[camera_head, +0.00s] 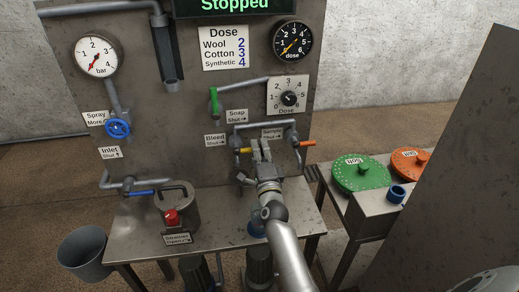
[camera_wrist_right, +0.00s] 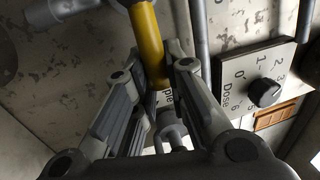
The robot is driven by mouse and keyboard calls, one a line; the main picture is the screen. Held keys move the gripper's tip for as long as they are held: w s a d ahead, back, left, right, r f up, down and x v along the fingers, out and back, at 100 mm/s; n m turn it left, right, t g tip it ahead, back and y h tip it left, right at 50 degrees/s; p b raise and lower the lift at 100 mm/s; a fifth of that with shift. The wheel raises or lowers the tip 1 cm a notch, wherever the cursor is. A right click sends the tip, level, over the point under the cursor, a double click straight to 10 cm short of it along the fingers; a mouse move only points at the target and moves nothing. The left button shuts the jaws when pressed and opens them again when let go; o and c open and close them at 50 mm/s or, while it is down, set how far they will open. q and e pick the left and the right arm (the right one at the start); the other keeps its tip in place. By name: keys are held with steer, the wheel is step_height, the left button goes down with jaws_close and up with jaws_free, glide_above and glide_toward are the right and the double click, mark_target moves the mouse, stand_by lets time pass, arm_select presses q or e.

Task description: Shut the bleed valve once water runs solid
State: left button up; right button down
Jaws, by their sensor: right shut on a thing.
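The yellow bleed valve lever (camera_head: 244,150) sits on the pipework of the grey panel, right of the label "Bleed Shut" (camera_head: 215,140), whose arrow points right. In the head view it lies about level, its right end hidden by my gripper. My right gripper (camera_head: 261,148) is at this lever with its fingers closed on it. In the right wrist view the yellow lever (camera_wrist_right: 149,42) runs down between the fingers of my right gripper (camera_wrist_right: 168,85). No running water is visible to me. My left gripper is out of view.
An orange lever (camera_head: 305,143) is close right of my gripper, a green soap lever (camera_head: 214,102) above left. A strainer pot (camera_head: 180,211) and blue inlet lever (camera_head: 143,193) are left. The display (camera_head: 236,5) reads "Stopped". A bucket (camera_head: 84,254) stands lower left.

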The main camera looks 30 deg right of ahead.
steer(key=shift+f, duration=0.15)
steer(key=c, duration=1.4)
jaws_free()
steer(key=shift+c, duration=0.2)
steer(key=v, duration=1.2)
steer(key=shift+s, duration=0.1)
steer(key=v, duration=0.9)
steer(key=shift+a, duration=0.1)
